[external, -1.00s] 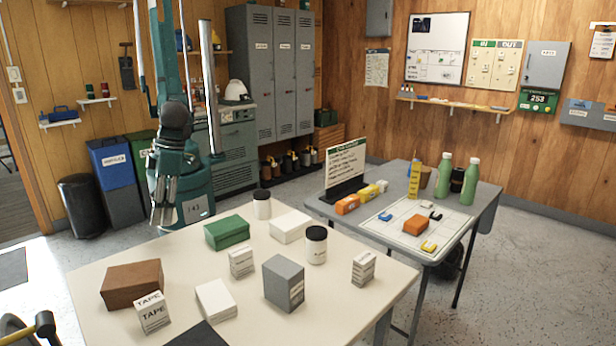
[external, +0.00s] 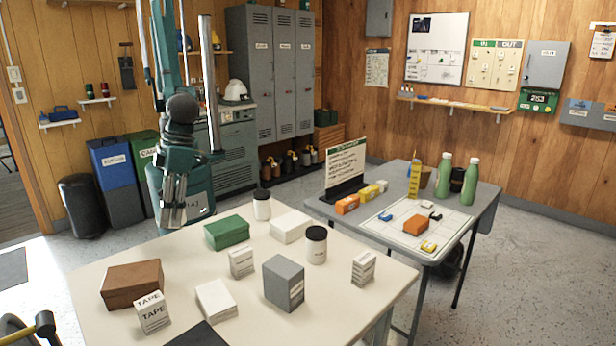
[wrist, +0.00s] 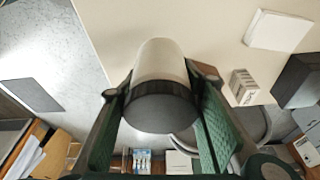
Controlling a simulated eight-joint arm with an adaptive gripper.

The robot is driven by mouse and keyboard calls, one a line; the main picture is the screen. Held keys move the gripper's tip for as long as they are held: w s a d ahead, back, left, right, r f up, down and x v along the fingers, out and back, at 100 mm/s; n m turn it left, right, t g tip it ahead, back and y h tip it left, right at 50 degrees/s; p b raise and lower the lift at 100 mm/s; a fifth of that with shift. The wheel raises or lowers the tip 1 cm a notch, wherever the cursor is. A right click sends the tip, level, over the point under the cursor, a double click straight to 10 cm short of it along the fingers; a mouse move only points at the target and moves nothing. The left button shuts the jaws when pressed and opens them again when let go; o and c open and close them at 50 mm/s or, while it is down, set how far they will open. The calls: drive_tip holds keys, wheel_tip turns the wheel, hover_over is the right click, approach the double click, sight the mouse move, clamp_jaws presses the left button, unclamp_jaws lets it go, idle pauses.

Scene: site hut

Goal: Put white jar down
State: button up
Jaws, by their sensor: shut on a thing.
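A white jar (wrist: 160,65) with a dark lid is between the two green finger pads of my gripper (wrist: 160,115) in the wrist view. The lid faces the camera and the white body points away, toward the cream table (external: 130,255). I cannot tell whether its base touches anything. In the external view my gripper (external: 172,208) hangs by the far left edge of that table, and I cannot make out the held jar there. Two other white jars with black lids stand on the table, one at the far side (external: 262,208) and one right of the middle (external: 316,250).
The table also holds a brown box (external: 131,285), a green box (external: 227,232), a white box (external: 215,300), a grey box (external: 284,284) and small printed cartons (external: 152,312). Its far left part looks clear. A grey table (external: 465,222) stands behind to the right.

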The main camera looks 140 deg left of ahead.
drive_tip(key=w+a+r+p, duration=0.2)
drive_tip(key=w+r+p, duration=0.1)
drive_tip(key=w, duration=0.7)
drive_tip(key=w+a+r+p, duration=0.2)
drive_tip(key=w+r, duration=0.1)
drive_tip(key=w, duration=0.8)
wheel_tip(320, 180, up, 3)
drive_tip(key=n+p, duration=0.1)
drive_tip(key=p, duration=0.4)
hover_over(277, 269)
drive_tip(key=shift+w+f+b, duration=0.1)
drive_tip(key=shift+f+b, duration=0.05)
drive_tip(key=shift+b, duration=0.15)
drive_tip(key=shift+f, duration=3.15)
drive_tip(key=shift+f, duration=0.1)
drive_tip(key=shift+f, duration=1.75)
drive_tip(key=shift+f+b, duration=0.15)
drive_tip(key=shift+b, duration=0.2)
